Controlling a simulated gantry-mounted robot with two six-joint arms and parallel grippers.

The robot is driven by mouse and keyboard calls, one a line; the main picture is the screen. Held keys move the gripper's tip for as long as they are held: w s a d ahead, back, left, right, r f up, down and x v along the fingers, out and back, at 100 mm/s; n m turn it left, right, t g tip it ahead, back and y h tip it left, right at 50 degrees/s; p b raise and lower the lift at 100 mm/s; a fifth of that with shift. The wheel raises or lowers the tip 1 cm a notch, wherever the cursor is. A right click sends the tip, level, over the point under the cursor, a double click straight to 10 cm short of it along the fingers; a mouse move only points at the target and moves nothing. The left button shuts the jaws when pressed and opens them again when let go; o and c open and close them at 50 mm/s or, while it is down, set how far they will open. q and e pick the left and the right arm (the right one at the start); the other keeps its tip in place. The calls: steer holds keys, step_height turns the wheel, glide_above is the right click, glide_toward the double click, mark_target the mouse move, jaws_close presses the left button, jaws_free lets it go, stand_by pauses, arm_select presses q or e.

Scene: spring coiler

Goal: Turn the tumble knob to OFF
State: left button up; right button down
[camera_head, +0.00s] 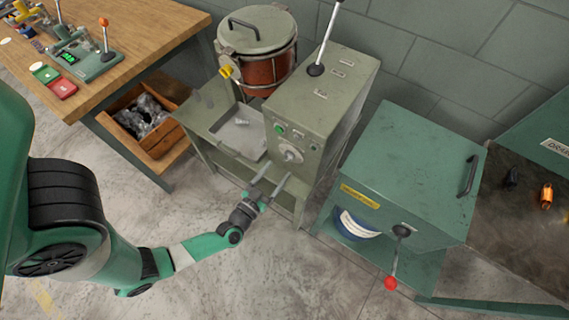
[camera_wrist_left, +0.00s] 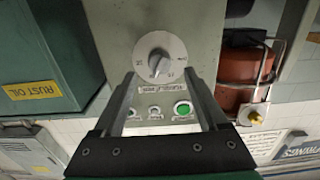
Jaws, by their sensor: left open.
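The tumble knob (camera_head: 291,155) is a pale round dial on the front of the grey-green machine (camera_head: 300,130). In the left wrist view the knob (camera_wrist_left: 158,57) appears with a raised grip bar and small markings around its rim, too small to read surely. A label and several buttons, one green (camera_wrist_left: 183,109), show below it there. My left gripper (camera_head: 275,174) is open and empty in front of the panel, just short of the knob. In the wrist view its fingers (camera_wrist_left: 160,74) frame the panel on either side of the knob, apart from it.
A lidded reddish drum (camera_head: 268,75) and a grey tray (camera_head: 237,135) lie left of the panel. A black-knobbed lever (camera_head: 316,69) rises from the machine top. A green rust-oil cabinet (camera_head: 410,165) with a red-knobbed lever (camera_head: 390,283) stands to the right. A wooden bench (camera_head: 140,30) is at left.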

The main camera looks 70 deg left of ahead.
mark_target(285, 161)
arm_select(q)
steer(key=b+x, duration=0.1)
steer(key=x, duration=0.4)
steer(key=shift+w, duration=0.1)
jaws_close()
